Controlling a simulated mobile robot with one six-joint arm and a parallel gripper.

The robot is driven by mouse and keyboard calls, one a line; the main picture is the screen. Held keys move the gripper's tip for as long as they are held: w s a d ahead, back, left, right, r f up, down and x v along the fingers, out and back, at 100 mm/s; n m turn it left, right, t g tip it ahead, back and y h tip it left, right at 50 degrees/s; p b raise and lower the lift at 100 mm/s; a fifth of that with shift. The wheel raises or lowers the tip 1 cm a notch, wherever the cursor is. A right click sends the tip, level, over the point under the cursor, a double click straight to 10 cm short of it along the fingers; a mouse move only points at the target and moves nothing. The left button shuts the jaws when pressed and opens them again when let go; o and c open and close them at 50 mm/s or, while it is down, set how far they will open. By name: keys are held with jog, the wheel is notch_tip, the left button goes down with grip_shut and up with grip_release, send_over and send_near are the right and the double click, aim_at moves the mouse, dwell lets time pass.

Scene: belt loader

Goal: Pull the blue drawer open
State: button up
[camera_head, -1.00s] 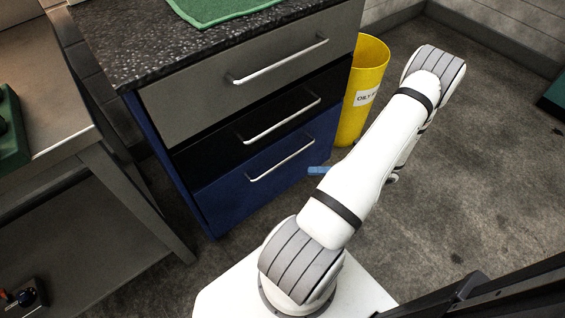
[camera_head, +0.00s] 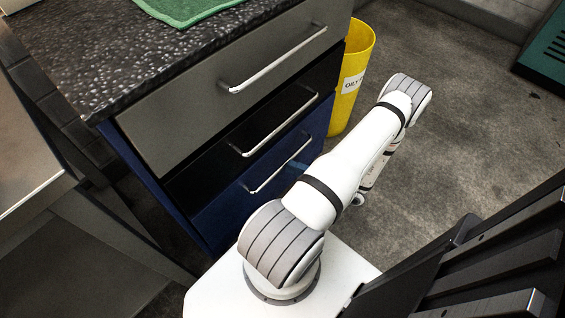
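The blue drawer (camera_head: 232,207) is the lowest of three drawers in the cabinet, and its front looks flush and closed. Its silver bar handle (camera_head: 275,170) runs along the upper part of the front. My white arm rises from its base beside the cabinet and reaches away to the right, partly covering the drawer's right lower side. My gripper cannot be made out; the arm's far end is hidden behind its own links. A small, faint light-blue patch (camera_head: 297,166) shows before the drawer's right part; I cannot tell what it is.
Above are a black drawer (camera_head: 215,155) and a grey drawer (camera_head: 185,115), both closed, under a dark countertop (camera_head: 90,60) with a green cloth (camera_head: 185,8). A yellow bin (camera_head: 352,70) stands behind the cabinet's right side. The floor (camera_head: 450,130) at right is clear.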

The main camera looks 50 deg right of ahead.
aim_at(285, 163)
jog(key=shift+x, duration=1.95)
jog(key=shift+c, duration=0.4)
grip_shut()
